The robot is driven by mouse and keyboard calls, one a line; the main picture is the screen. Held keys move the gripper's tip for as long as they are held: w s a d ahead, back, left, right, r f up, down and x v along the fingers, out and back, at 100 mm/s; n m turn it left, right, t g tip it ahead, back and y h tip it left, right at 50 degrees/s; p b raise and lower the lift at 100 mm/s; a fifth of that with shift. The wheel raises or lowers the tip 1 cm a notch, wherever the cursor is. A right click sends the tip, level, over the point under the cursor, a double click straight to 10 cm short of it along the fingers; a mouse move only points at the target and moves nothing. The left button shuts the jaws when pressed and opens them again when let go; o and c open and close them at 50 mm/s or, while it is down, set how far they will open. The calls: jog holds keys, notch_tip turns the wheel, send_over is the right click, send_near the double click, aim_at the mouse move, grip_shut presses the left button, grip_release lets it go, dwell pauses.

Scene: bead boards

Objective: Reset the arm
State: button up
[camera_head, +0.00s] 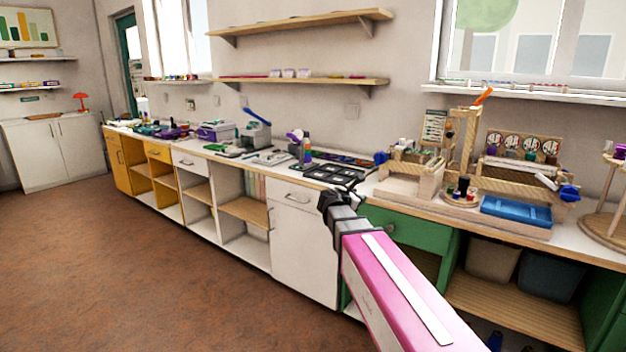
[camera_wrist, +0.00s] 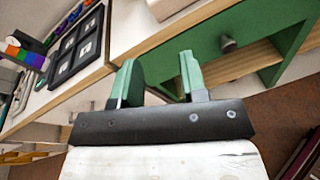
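My gripper (camera_head: 357,190) is at the far end of my pink and white arm, in front of the counter edge in the head view. In the wrist view my gripper (camera_wrist: 158,72) shows two greenish fingers standing apart with nothing between them. The wrist view is tilted, and a green drawer front (camera_wrist: 205,55) with a knob lies beyond the fingers. In the head view, the fingertips are small and partly lost against the dark wrist.
The long counter (camera_head: 375,186) runs across the view. A black bead board (camera_head: 335,172) lies on it behind my gripper. Wooden organisers and a blue tray (camera_head: 516,210) stand to the right. A green drawer (camera_head: 400,226) is below the counter. The brown floor (camera_head: 150,270) at left is clear.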

jog(key=s+d+f+m+g+y, duration=0.1)
jog(key=s+d+f+m+g, duration=0.1)
jog(key=s+f+m, duration=0.3)
jog(key=s+d+f+m+g+y, duration=0.1)
jog(key=s+d+f+m+g, duration=0.15)
jog(key=f, duration=0.35)
jog(key=s+a+f+m+g+y, duration=0.1)
jog(key=s+f+m+g+y, duration=0.6)
jog(key=s+f+m, duration=0.9)
jog(key=shift+s+a+f+y, duration=0.35)
jog(key=shift+s+f+y, duration=0.3)
jog(key=shift+s, duration=0.55)
